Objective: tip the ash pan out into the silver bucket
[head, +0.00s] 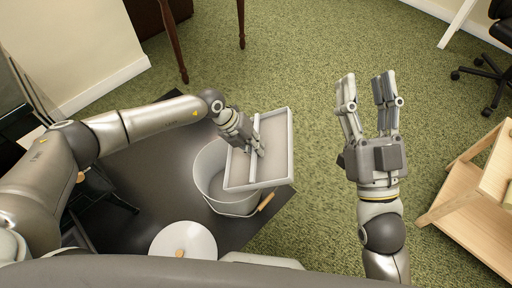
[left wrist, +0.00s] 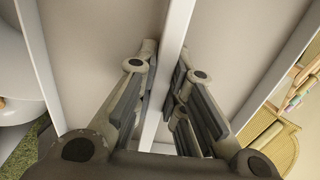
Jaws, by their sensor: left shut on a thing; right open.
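The ash pan (head: 272,151) is a pale rectangular tray with a raised rim and a bar across it. My left gripper (head: 259,153) is shut on that bar, with a finger on each side of it in the left wrist view (left wrist: 172,75). The pan is above the right part of the silver bucket (head: 208,181) and hides part of its mouth. Its inside looks dull grey-brown; I cannot tell how much ash is in it. The bucket stands upright on a dark mat. My right gripper (head: 367,92) is open and empty, well right of the pan.
A round white lid (head: 184,241) with a wooden knob lies in front of the bucket on the dark mat (head: 150,180). A wooden shelf unit (head: 465,190) stands at the right.

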